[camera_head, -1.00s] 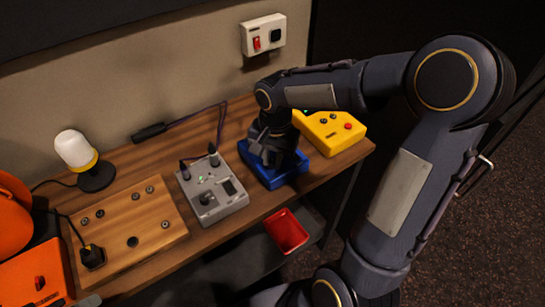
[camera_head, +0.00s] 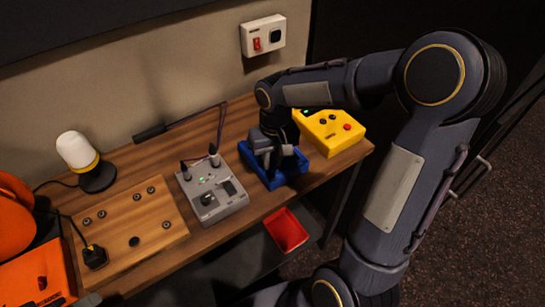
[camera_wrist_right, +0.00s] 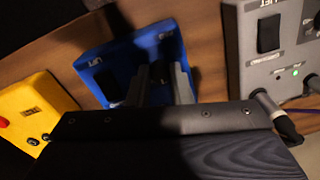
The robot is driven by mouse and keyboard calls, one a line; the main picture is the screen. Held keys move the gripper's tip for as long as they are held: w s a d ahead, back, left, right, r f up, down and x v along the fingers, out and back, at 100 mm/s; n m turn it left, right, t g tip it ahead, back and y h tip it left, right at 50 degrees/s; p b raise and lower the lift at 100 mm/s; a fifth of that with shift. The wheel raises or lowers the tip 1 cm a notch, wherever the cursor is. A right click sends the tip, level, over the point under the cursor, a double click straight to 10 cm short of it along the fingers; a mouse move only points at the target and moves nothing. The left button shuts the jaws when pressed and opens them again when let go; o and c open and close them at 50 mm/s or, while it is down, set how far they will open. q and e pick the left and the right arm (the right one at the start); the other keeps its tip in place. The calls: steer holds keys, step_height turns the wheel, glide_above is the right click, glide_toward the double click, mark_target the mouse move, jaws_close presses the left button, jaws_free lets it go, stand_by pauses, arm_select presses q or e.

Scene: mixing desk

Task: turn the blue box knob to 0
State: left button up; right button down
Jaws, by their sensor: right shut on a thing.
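The blue box (camera_head: 294,181) sits on the wooden desk, right of the grey box. My right gripper (camera_head: 272,160) reaches down onto it from above and covers much of its top. In the right wrist view the blue box (camera_wrist_right: 178,50) has white lettering and a black switch (camera_wrist_right: 108,84). There the two fingers of my right gripper (camera_wrist_right: 162,85) stand either side of a dark knob (camera_wrist_right: 157,70), shut on it. The knob's pointer and scale cannot be read. My left gripper is not in view.
The grey box (camera_head: 225,204) stands close on the left, and a yellow box (camera_head: 335,140) on the right. A wooden panel (camera_head: 120,225), a lamp (camera_head: 80,152) and orange equipment (camera_head: 35,280) are farther left. A red tray (camera_head: 286,231) lies below the desk's front edge.

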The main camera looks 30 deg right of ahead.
mark_target(274, 162)
steer(key=shift+n, duration=0.4)
steer(key=c, duration=1.3)
jaws_free()
step_height(274, 162, up, 8)
steer(key=shift+d+f, duration=0.1)
steer(key=shift+d, duration=0.05)
steer(key=s+a+t+y, duration=0.1)
steer(key=s+a+t, duration=0.1)
steer(key=s, duration=0.6)
steer(key=s+a+t+y, duration=0.2)
steer(key=s+t, duration=0.1)
steer(key=s, duration=0.6)
steer(key=shift+s+a, duration=0.25)
